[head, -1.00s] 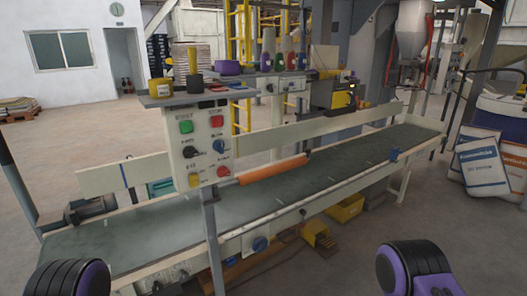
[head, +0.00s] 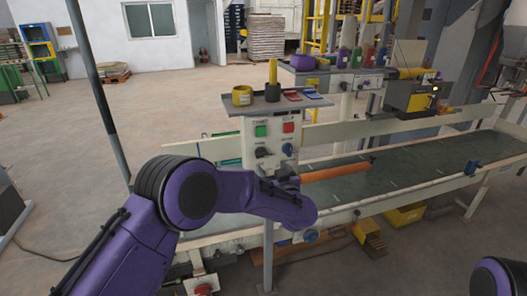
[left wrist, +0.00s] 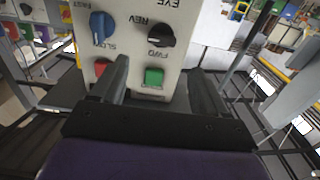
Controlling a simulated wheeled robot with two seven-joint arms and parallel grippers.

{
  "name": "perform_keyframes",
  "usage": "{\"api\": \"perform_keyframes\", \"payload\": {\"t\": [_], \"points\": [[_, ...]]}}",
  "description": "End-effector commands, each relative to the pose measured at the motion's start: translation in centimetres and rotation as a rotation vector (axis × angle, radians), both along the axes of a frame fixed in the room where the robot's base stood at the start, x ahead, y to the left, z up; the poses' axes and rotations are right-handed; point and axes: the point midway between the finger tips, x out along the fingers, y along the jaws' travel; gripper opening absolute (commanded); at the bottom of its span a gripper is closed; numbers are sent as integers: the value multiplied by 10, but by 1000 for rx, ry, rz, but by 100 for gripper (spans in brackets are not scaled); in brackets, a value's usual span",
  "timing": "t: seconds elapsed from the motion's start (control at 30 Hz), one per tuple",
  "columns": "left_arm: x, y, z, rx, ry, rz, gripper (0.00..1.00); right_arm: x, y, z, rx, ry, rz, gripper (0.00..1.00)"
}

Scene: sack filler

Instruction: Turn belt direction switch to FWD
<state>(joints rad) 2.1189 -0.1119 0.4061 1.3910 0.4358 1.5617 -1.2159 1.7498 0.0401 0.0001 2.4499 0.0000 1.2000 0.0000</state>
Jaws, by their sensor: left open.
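The control panel (head: 275,132) stands on a post in front of the conveyor. Its black belt direction switch (head: 262,152) shows in the head view and, upside down, in the left wrist view (left wrist: 160,33), between the REV and FWD labels. Its handle lies slanted; I cannot tell for sure which label it points at. My left gripper (left wrist: 160,82) is open and empty, fingers toward the panel. The green button (left wrist: 153,77) shows between the fingers, and the switch lies beyond their tips, with no contact visible. My forearm hides the panel's lower part in the head view. My right gripper is out of view.
A blue speed knob (left wrist: 102,27) sits beside the switch, and a red button (left wrist: 101,67) is near one finger. The conveyor belt (head: 430,160) runs behind. Open floor lies at left.

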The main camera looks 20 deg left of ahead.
Motion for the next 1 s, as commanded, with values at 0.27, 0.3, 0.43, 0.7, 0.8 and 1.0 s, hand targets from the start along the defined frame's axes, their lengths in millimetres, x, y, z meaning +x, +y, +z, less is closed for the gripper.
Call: {"api": "perform_keyframes", "payload": {"t": [0.27,0.3,0.43,0.7,0.8,1.0], "points": [[51,38,0,0,1,4,74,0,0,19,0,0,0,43],[57,41,-1,0,2,2,74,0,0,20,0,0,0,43],[69,48,-1,1,2,1,74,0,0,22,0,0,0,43],[73,51,-2,3,2,-1,74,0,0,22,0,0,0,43],[73,51,-2,2,2,-1,61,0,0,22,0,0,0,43],[73,51,-2,2,2,-1,18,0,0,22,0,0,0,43]]}}
